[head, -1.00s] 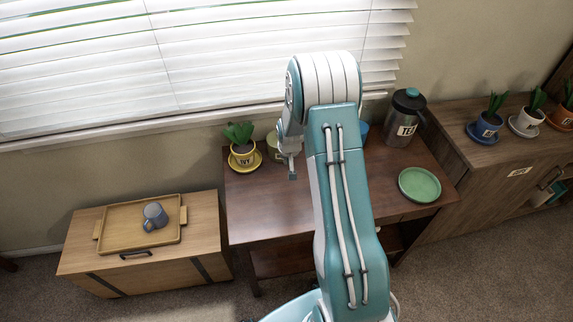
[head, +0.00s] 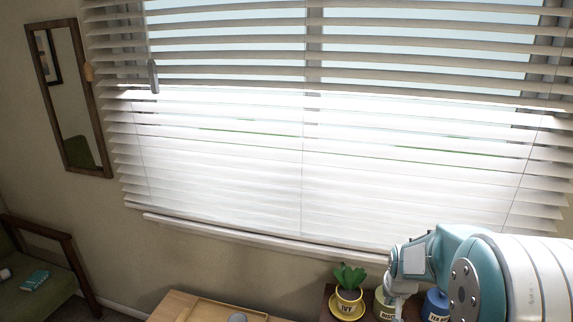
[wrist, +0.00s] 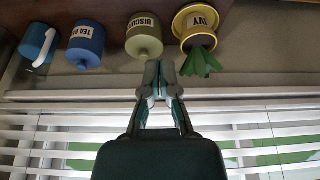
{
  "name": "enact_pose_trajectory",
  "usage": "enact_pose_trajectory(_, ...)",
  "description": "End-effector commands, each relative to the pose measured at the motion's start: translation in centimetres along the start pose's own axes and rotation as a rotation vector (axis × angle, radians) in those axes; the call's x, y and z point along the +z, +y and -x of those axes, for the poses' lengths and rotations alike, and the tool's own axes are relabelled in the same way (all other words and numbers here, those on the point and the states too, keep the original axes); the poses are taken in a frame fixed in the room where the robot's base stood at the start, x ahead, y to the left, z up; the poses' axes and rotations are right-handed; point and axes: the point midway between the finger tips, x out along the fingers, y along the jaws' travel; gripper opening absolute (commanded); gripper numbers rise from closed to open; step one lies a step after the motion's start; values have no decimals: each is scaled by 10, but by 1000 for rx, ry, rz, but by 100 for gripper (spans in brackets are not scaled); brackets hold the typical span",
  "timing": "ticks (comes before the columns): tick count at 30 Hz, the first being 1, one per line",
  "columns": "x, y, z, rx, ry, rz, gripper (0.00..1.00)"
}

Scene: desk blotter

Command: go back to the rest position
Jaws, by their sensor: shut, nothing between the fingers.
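My gripper (wrist: 160,70) is shut and empty in the wrist view, its fingers together in front of the window blinds and wall. In the head view my arm is at the lower right, its wrist folded over, with the gripper (head: 398,300) pointing down close to the canisters in the picture. How far apart they are I cannot tell.
The wrist picture is upside down. It shows the ivy pot (wrist: 201,22), the green biscuit canister (wrist: 144,42), the blue tea bag canister (wrist: 84,46) and a blue vessel (wrist: 38,42). The head view shows blinds (head: 300,150), a mirror (head: 75,95) and a green seat (head: 38,290).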

Motion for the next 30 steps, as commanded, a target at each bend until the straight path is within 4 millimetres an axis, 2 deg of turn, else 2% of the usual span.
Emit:
enact_pose_trajectory(1, 3, -6, 22, -5, 15, 13, 0)
enact_pose_trajectory(6, 23, -21, 80, -18, 39, 48, 0)
enact_pose_trajectory(15, 76, -40, 166, -45, 81, 109, 0)
enact_pose_trajectory(24, 146, -48, 226, -74, 125, 170, 0)
enact_pose_trajectory(30, 186, -48, 245, -91, 146, 202, 0)
